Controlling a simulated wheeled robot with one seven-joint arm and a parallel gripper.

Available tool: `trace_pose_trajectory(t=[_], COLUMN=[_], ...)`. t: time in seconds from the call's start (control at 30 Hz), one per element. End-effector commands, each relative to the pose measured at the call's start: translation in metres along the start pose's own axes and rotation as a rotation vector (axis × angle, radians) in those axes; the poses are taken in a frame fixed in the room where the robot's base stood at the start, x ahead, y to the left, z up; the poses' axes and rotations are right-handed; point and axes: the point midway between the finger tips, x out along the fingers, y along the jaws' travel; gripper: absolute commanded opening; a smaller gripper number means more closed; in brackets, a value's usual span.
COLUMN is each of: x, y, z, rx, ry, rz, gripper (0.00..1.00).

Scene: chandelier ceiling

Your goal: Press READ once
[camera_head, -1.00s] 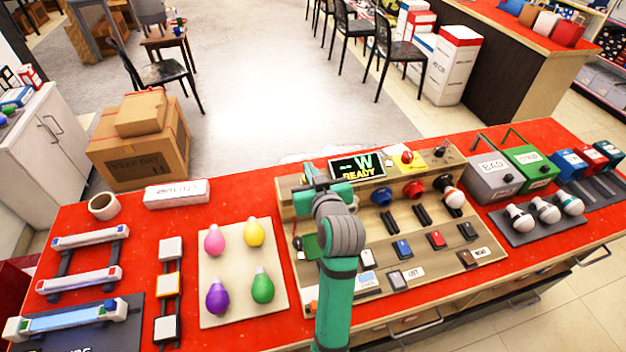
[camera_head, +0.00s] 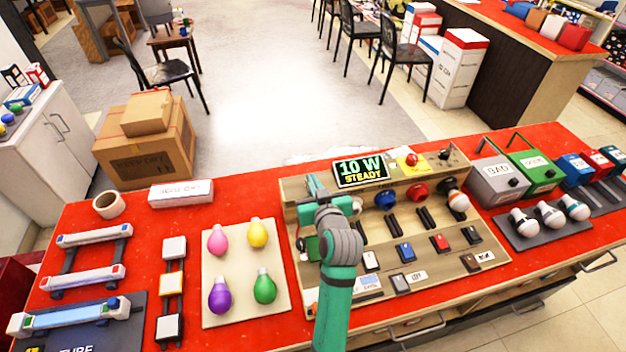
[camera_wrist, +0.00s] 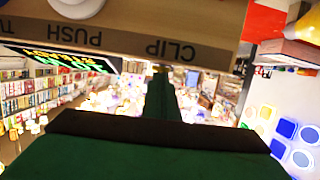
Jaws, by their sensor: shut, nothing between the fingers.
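The wooden test panel (camera_head: 440,260) stands on the red counter. Its display (camera_head: 361,171) reads "10 W STEADY" and also shows upside down in the wrist view (camera_wrist: 60,55). Several rocker-like buttons sit on the panel: a white one (camera_head: 371,261), blue (camera_head: 404,252), red (camera_head: 440,243) and dark ones. Small labels are beside some, but I cannot read READ with certainty. My arm hides part of the panel's left.
Left of the panel, a beige board (camera_head: 236,300) holds several coloured bulbs. Tube fixtures (camera_head: 95,236) lie farther left. On the right are a grey BAD box (camera_head: 497,178), a green box (camera_head: 535,168) and a tray of white bulbs (camera_head: 550,232). The wrist view shows a "CLIP PUSH" strip (camera_wrist: 120,42).

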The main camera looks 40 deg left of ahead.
Motion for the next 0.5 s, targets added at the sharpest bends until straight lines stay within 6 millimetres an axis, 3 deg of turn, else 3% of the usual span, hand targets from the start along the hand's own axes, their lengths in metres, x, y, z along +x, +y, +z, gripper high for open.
trace_pose_trajectory(t=[0.03, 0.27, 0.5], x=[0.003, 0.004, 0.001], y=[0.0, -0.001, 0.0], z=[0.012, 0.016, 0.006], rx=[0.004, 0.005, 0.004], ry=[-0.017, -0.027, -0.024], rz=[-0.001, -0.002, -0.001], gripper=[0.0, 0.0, 0.0])
